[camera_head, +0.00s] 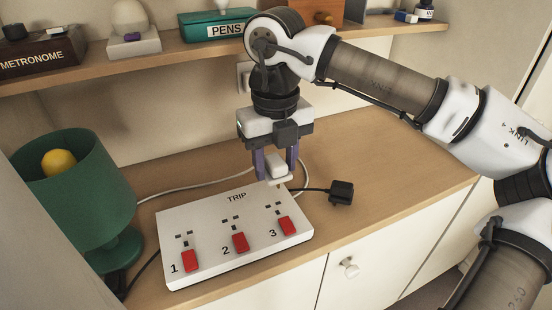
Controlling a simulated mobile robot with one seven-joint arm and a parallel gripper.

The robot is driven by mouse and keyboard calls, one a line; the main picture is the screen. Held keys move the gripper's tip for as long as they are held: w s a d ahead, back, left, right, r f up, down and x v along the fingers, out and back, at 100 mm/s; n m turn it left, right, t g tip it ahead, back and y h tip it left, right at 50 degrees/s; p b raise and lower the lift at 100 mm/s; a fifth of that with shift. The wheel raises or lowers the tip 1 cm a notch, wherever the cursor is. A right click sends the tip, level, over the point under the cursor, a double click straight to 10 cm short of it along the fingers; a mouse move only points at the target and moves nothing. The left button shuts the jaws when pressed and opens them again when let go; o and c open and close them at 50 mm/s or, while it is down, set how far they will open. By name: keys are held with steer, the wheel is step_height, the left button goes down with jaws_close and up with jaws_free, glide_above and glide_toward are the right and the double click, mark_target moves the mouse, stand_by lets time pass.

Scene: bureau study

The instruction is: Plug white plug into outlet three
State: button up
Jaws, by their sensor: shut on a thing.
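A white power strip (220,265) marked TRIP lies on the wooden desktop. It has outlets numbered 1, 2 and 3, each with slots and a red switch. Outlet three (278,210) is at the right end, its slots uncovered. My gripper (276,172) points down and is shut on the white plug (277,168). The plug is over the strip's back right edge, behind outlet three in the picture. Whether it touches the strip I cannot tell. A white cord runs near the plug and behind the strip.
A black plug (341,192) on a black cord lies right of the strip. A green lamp (85,190) stands at the left. A shelf (180,54) with a metronome box, a PENS tin (222,27) and other items runs behind. The desktop's right side is clear.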

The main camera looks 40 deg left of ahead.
steer(key=shift+f, duration=0.15)
steer(key=b, duration=0.4)
glide_above(275, 209)
steer(key=shift+f, duration=2.9)
steer(key=shift+f+b, duration=1.4)
steer(key=shift+f, duration=0.05)
steer(key=o, duration=1.1)
steer(key=shift+c, duration=0.2)
steer(key=shift+r+p, duration=2.4)
steer(key=shift+r, duration=1.2)
steer(key=shift+f, duration=0.1)
